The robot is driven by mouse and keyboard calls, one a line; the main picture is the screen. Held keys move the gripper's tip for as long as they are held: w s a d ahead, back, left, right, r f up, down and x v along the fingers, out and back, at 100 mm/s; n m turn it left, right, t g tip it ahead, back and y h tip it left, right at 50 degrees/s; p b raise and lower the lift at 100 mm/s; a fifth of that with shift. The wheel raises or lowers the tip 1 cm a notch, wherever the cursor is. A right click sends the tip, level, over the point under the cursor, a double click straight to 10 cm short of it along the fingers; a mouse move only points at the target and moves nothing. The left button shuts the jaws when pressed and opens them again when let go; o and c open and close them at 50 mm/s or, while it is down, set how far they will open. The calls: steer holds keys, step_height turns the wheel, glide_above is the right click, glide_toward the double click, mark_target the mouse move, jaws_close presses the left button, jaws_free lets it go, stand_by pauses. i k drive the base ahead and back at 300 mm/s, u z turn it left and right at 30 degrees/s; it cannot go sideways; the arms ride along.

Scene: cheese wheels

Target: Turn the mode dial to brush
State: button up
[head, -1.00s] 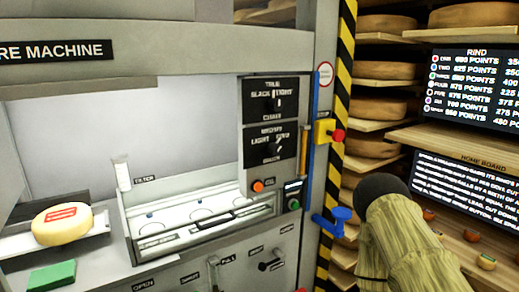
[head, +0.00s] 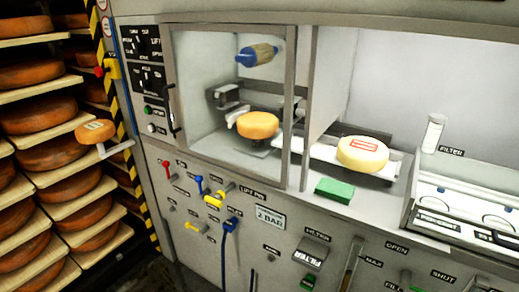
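Two black dial panels stand one above the other at the machine's upper left: an upper panel (head: 140,42) and a lower panel (head: 150,78). Their lettering is too small to read surely, so I cannot tell which holds the mode dial or where it points. Behind the machine's framed window an orange cheese wheel (head: 258,125) sits on a small support. My gripper is not in view.
A pale cheese with a red label (head: 362,154) sits right of the window, near a green block (head: 334,190). Below are red, blue and yellow handles (head: 212,200). Cheese racks (head: 45,150) fill the left. A cheese on a bracket (head: 96,131) juts out by them.

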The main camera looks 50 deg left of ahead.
mark_target(138, 47)
steer(key=u, duration=1.45)
